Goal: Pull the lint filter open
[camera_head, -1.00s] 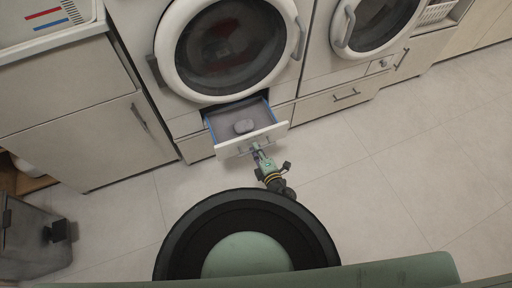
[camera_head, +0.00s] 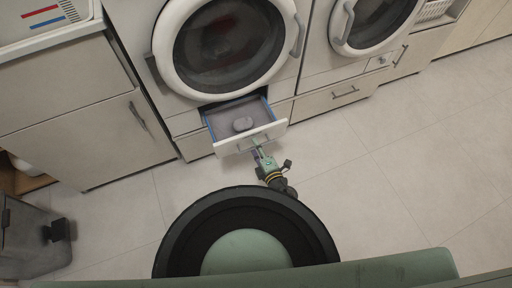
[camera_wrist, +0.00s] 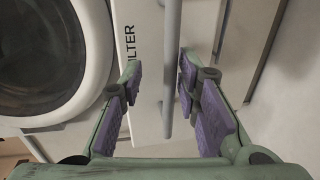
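A grey bar handle (camera_wrist: 171,50) runs along that front. My gripper (camera_head: 256,150) is at the handle, in front of the drawer. In the wrist view, my gripper (camera_wrist: 159,85) has its two purple-padded fingers apart, with the bar between them, nearer the right finger. The bar does not look clamped from both sides.
A second machine (camera_head: 375,20) stands to the right, with a shut drawer (camera_head: 335,100) below it. A cabinet (camera_head: 85,140) is at the left, and a grey bin (camera_head: 30,240) is at the lower left. The tiled floor (camera_head: 400,180) to the right is clear.

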